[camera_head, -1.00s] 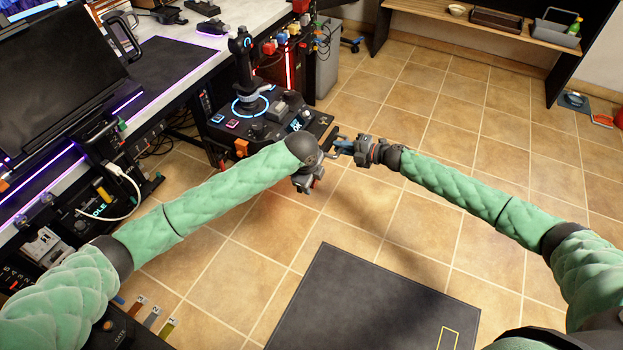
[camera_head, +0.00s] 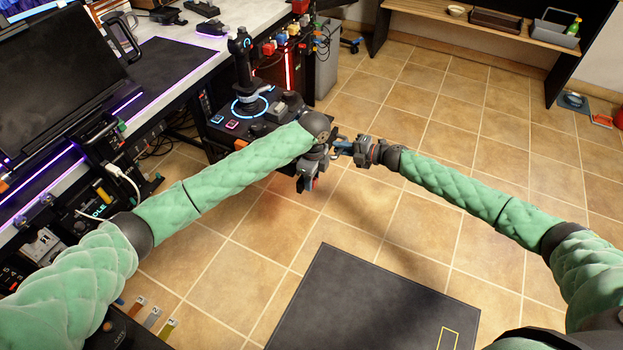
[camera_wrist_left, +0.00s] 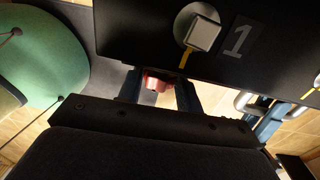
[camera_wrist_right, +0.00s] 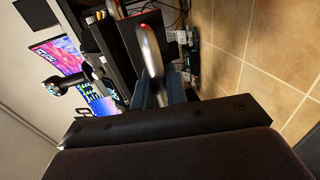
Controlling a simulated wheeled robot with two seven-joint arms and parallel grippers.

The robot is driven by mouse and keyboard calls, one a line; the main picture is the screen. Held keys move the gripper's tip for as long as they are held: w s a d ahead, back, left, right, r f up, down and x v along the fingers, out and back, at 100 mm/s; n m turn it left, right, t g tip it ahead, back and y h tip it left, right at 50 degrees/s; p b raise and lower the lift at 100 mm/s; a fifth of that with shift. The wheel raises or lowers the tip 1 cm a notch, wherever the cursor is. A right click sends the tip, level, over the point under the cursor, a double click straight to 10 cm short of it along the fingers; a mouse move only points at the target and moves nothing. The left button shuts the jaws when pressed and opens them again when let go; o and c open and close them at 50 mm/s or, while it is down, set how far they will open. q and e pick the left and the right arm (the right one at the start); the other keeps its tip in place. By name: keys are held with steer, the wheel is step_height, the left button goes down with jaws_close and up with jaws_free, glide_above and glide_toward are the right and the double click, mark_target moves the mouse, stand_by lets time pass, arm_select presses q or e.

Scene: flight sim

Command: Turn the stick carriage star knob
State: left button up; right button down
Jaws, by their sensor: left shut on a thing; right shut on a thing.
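The stick carriage (camera_head: 222,138) is a black panel at the desk's end, bearing a black joystick (camera_head: 244,68) with a blue-lit ring. In the left wrist view, a red piece (camera_wrist_left: 155,82), apparently the star knob, sits below a dark panel (camera_wrist_left: 130,30) marked 1. My left gripper (camera_wrist_left: 160,92) is shut on it; its star shape is mostly hidden. In the head view, my left gripper (camera_head: 309,182) is below the carriage's near right corner. My right gripper (camera_head: 342,148) is shut on a silver bar handle (camera_wrist_right: 150,48) at the carriage's right side.
The desk (camera_head: 185,70) with a dark monitor (camera_head: 60,90) runs along the left. A black mat (camera_head: 350,305) lies on the tiled floor below. A bench (camera_head: 490,30) stands at the far right. The floor between is clear.

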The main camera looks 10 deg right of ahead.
arm_select(q)
steer(key=shift+w+d+g+y, duration=0.1)
steer(key=shift+w+g+y, duration=0.15)
steer(key=shift+g+y, duration=0.4)
arm_select(e)
steer(key=shift+w+a+r, duration=0.1)
steer(key=shift+r, duration=0.15)
arm_select(q)
steer(key=shift+g, duration=0.25)
steer(key=o, duration=1)
steer(key=shift+r, duration=0.1)
steer(key=v, duration=1.1)
steer(key=shift+r, duration=0.4)
